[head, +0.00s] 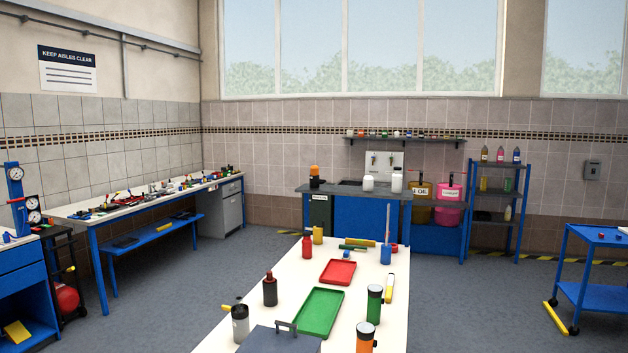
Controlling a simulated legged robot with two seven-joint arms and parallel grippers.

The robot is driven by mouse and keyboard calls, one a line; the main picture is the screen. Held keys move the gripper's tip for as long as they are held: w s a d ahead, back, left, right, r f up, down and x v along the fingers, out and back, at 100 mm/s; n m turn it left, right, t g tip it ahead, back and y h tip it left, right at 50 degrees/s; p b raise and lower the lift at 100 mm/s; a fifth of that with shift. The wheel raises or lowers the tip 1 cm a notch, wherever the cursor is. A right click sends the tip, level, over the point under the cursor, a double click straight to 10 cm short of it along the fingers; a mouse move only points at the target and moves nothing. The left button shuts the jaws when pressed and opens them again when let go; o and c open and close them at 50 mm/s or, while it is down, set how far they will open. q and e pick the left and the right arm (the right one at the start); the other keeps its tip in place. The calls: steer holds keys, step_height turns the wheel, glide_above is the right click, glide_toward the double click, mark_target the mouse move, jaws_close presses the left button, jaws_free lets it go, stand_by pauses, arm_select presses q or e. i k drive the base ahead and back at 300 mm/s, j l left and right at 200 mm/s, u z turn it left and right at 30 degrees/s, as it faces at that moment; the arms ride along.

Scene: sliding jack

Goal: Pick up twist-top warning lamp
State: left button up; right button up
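An object with an orange top and a dark base (314,178) stands upright at the left end of the blue counter at the back wall; it looks like a warning lamp, but it is small in view. An orange cylinder with a black top (365,337) stands at the near right of the white table and is cut by the bottom edge. A green cylinder with a black top (374,305) stands just behind it. I cannot tell for certain which is the twist-top warning lamp. Neither of my grippers is in view.
The long white table (272,327) holds a green tray (320,313), a red tray (338,271), a dark toolbox (280,340) and several bottles. A blue-legged bench (75,212) stands left, a blue cart (590,262) right.

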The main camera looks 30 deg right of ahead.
mark_target(314, 181)
steer(key=i+j+u, duration=0.45)
steer(key=i, duration=0.2)
steer(key=i+u, duration=0.45)
steer(key=i, duration=0.2)
steer(key=i+l+u, duration=0.1)
steer(key=i+u, duration=0.35)
steer(key=i, duration=0.25)
steer(key=i+l+z, duration=0.15)
steer(key=i+z, duration=0.3)
steer(key=i, duration=0.2)
steer(key=i+j+z, duration=0.1)
steer(key=i+z, duration=0.35)
steer(key=i, duration=0.25)
steer(key=i+j+z, duration=0.3)
steer(key=i+z, duration=0.15)
steer(key=i, duration=0.2)
steer(key=i+l+z, duration=0.35)
steer(key=i+z, duration=0.15)
steer(key=i, duration=0.25)
steer(key=i+z, duration=0.45)
steer(key=i, duration=0.35)
steer(key=i+j+z, duration=0.2)
steer(key=i+z, duration=0.3)
steer(key=i, duration=0.3)
